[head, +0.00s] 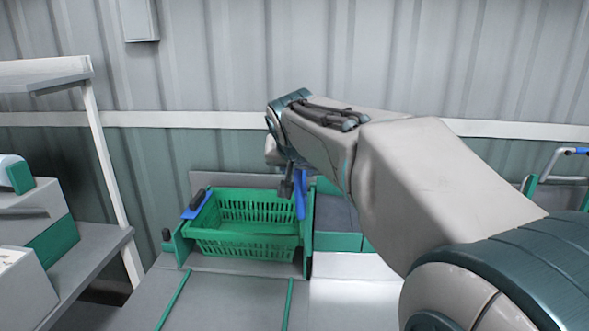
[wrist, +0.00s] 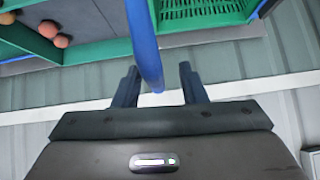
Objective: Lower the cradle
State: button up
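The cradle (head: 307,238) has green side plates and holds a green slatted crate (head: 245,247), which looks empty and tilted. A blue lever (head: 300,195) stands up at the cradle's right side. My gripper (head: 287,186) is at this lever. In the wrist view, my gripper (wrist: 157,83) has its two dark fingers apart, with the blue lever (wrist: 143,40) passing between them. The lever looks clear of both fingers, with a gap on each side. The crate's slatted wall (wrist: 200,14) shows beyond. The lever's lower end is partly hidden in the head view.
A second blue piece (head: 196,204) with a dark grip is at the crate's left. A green-edged bin (wrist: 90,50) with several reddish round fruits lies beside the crate. A grey bench and a white-framed shelf (head: 45,75) stand left. A corrugated wall is behind.

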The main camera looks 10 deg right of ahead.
jog(key=v, duration=1.3)
jog(key=shift+b, duration=0.4)
jog(key=shift+s, duration=0.1)
